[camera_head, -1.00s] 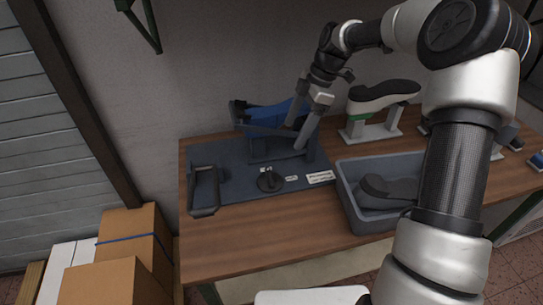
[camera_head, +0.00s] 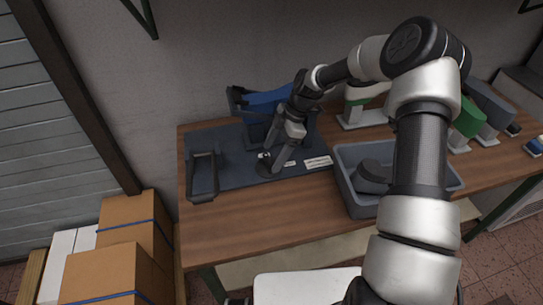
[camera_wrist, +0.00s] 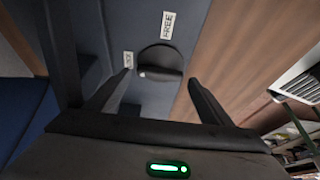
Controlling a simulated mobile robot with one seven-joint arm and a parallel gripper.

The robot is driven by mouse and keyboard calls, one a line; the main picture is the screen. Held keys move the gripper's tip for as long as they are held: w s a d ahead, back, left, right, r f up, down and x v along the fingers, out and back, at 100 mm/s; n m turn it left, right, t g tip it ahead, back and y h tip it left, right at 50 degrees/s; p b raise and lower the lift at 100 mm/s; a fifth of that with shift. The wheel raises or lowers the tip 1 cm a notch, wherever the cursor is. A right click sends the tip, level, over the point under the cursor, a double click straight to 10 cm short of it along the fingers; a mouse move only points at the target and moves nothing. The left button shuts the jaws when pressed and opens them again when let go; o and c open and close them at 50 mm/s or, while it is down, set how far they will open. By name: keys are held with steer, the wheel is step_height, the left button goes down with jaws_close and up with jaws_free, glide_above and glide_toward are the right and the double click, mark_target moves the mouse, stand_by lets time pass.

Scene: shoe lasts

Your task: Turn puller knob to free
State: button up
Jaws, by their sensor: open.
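The puller knob (camera_wrist: 160,60) is a round dark knob with a raised bar and a small white mark. In the wrist view the mark is at its left end, near a small label (camera_wrist: 128,60) that I cannot read clearly. A white FREE label (camera_wrist: 168,25) lies beyond the knob. In the head view the knob (camera_head: 264,170) is partly hidden by my gripper. My gripper (camera_wrist: 158,80) is open, its two fingers apart on either side of the knob. The gripper (camera_head: 272,166) is low over the board; contact with the knob cannot be told.
The knob is on a dark board (camera_head: 235,178) with a black handle frame (camera_head: 203,178) at left and a blue last (camera_head: 265,102) in a fixture behind. A grey bin (camera_head: 362,208) with a dark last stands at right. The wooden front (camera_head: 250,220) is clear.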

steer(key=shift+x, duration=1.05)
steer(key=c, duration=0.8)
